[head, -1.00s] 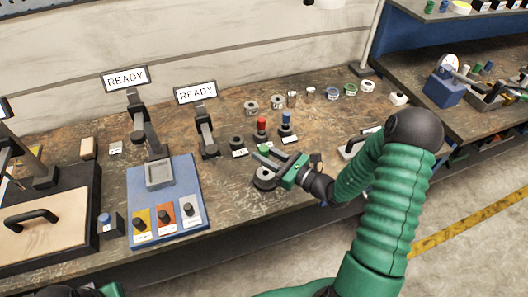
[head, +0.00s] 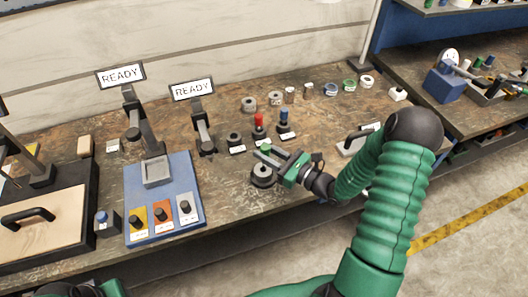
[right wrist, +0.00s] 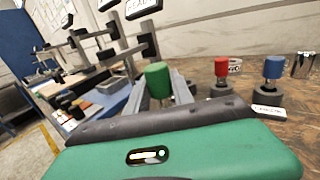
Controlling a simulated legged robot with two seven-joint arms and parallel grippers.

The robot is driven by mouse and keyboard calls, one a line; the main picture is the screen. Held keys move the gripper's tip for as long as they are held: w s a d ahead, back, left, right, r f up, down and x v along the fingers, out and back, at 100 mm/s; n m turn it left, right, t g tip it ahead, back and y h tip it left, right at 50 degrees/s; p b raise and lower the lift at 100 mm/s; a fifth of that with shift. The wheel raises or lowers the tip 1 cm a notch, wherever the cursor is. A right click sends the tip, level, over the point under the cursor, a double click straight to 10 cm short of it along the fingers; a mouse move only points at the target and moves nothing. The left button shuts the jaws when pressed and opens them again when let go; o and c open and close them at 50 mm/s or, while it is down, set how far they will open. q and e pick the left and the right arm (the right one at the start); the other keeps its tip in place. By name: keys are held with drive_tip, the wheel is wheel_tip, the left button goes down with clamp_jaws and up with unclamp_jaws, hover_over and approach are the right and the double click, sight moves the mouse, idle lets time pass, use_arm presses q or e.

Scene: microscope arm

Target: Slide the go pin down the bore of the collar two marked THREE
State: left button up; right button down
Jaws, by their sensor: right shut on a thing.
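The green-capped pin (head: 266,148) is in my right gripper (head: 270,158), which is shut on it. The cap also shows between the fingers in the right wrist view (right wrist: 158,80). The pin's lower part is hidden by the gripper. In the head view a grey ring-shaped piece on a dark round base (head: 263,174) stands just below and in front of the fingers. I cannot read a number on it. More ring-shaped collars, such as a grey one (head: 248,104), stand farther back; their marks are too small to read.
A red pin (head: 258,121) and a blue pin (head: 283,116) stand in dark holders behind the gripper. An empty-looking dark holder (head: 235,138) is left of them.

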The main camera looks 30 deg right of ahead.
drive_tip(key=shift+a+r, duration=0.1)
drive_tip(key=shift+a, duration=0.2)
drive_tip(key=shift+a, duration=0.15)
idle(0.4)
drive_tip(key=shift+p, duration=0.35)
drive_tip(key=shift+f+b, duration=2)
drive_tip(key=shift+f, duration=0.75)
drive_tip(key=c, duration=1)
unclamp_jaws()
